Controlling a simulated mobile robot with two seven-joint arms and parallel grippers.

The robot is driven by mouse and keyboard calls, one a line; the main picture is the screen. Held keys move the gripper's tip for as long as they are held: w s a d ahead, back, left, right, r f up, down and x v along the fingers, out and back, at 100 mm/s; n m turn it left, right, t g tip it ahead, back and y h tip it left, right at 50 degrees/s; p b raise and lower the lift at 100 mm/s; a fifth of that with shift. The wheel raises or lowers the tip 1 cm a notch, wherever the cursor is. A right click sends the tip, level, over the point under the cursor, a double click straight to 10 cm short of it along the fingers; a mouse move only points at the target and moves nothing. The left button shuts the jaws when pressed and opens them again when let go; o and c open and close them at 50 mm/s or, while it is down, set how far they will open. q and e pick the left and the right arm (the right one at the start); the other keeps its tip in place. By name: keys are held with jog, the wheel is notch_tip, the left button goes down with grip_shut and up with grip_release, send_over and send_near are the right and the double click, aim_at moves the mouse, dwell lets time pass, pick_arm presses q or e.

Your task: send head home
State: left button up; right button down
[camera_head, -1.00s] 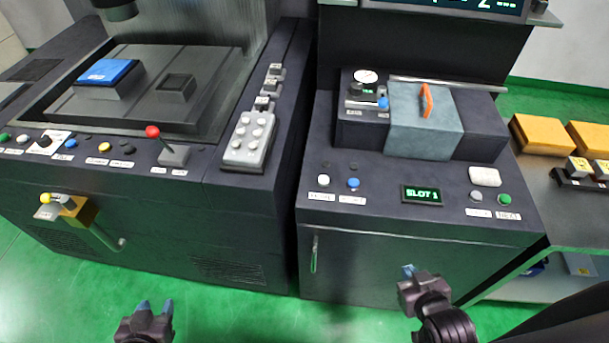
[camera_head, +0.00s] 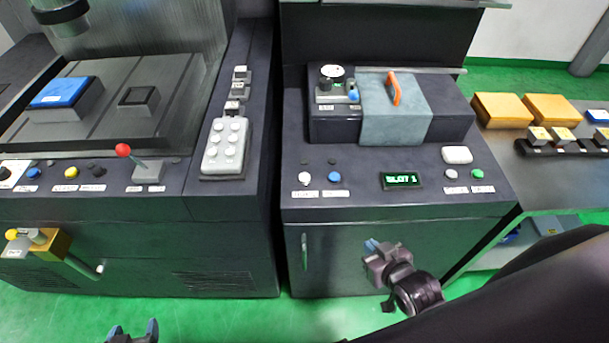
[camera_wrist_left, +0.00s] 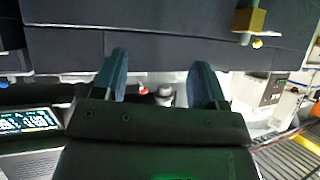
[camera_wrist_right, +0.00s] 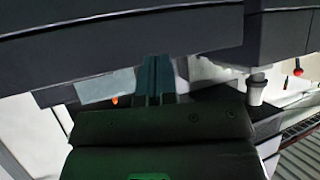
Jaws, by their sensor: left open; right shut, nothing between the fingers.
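The machine head (camera_head: 62,12) shows as a dark cylinder at the top left, above the work tank with a blue block (camera_head: 62,92). The tool-changer cabinet (camera_head: 400,190) has a white button (camera_head: 305,178) and a blue button (camera_head: 335,177) with labels too small to read surely, a "SLOT 1" display (camera_head: 401,180), and a grey button (camera_head: 451,174) and green button (camera_head: 477,174). My left gripper (camera_head: 133,328) is open and empty, low in front of the left machine. My right gripper (camera_head: 372,246) is shut and empty, in front of the cabinet, below its panel and apart from it.
A red-knobbed lever (camera_head: 124,151) and a grey keypad (camera_head: 225,148) stand on the left machine. A yellow valve block (camera_head: 55,244) with a pipe juts from its front. Yellow boxes (camera_head: 503,110) lie on a side table at right. Green floor is free in front.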

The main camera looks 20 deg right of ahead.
aim_at(306, 175)
jog(key=w+a+r+g+y, duration=0.1)
jog(key=w+a+r+y, duration=0.1)
jog(key=w, duration=0.4)
jog(key=w+a+r+g+y+p, duration=0.1)
jog(key=w+a+r+y, duration=0.1)
jog(key=w+a+r, duration=0.3)
jog(key=w+a+r+n+g+y+p, duration=0.1)
jog(key=w+a+r+g+y, duration=0.1)
jog(key=w, duration=0.6)
jog(key=shift+w+a+r+y, duration=0.1)
jog(key=shift+a+r+y, duration=0.2)
jog(key=shift+a+r, duration=0.45)
pick_arm(q)
jog(key=shift+s+a+r+p, duration=0.1)
jog(key=shift+s+r+p, duration=0.2)
jog(key=shift+s+r, duration=0.3)
pick_arm(e)
jog(key=w+d+r+m+g, duration=0.1)
jog(key=w+d+r, duration=0.1)
jog(key=w+r, duration=0.2)
jog(key=shift+w+d+r+g, duration=0.15)
jog(key=shift+w+r+g, duration=0.1)
jog(key=shift+w+g, duration=0.2)
jog(key=shift+f, duration=0.1)
